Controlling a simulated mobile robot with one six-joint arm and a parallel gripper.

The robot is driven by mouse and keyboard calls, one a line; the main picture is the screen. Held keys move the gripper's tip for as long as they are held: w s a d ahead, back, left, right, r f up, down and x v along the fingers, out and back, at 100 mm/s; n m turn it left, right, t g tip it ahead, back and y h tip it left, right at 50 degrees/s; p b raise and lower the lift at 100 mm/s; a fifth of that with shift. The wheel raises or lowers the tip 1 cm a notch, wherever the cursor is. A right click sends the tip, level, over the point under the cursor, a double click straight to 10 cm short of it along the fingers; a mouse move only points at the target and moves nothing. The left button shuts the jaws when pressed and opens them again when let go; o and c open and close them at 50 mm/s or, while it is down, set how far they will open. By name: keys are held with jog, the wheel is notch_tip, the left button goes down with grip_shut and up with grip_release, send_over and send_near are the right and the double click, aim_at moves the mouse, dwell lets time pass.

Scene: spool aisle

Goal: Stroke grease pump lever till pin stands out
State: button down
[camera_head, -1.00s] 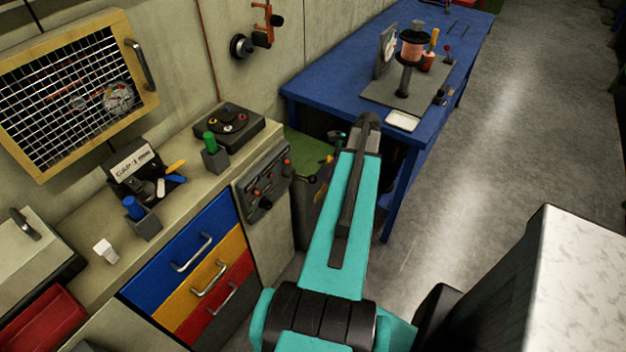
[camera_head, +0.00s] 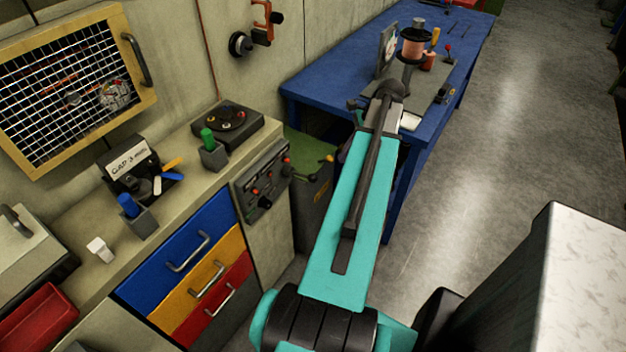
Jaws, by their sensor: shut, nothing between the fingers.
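My teal arm reaches up the middle of the picture, and its dark far end covers part of the blue bench's near side. I cannot make out my gripper's fingers; they are out of sight past or behind the arm. A grey box with a green top (camera_head: 306,149) and short levers with yellow and dark knobs (camera_head: 326,160) stands between the counter and the bench. On the bench is a copper-coloured drum (camera_head: 414,44) on a dark stand, with a red-knobbed lever (camera_head: 448,48) beside it. I cannot tell which of these is the grease pump. No pin can be made out.
The blue bench (camera_head: 318,88) stands behind my arm. At left, a counter (camera_head: 182,152) carries a green-topped holder (camera_head: 212,153), a dark round-topped unit (camera_head: 228,124) and a blue-topped holder (camera_head: 138,218). Coloured drawers (camera_head: 180,262) are below.

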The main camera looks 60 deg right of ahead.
jog(key=shift+v, duration=0.95)
dwell(0.8)
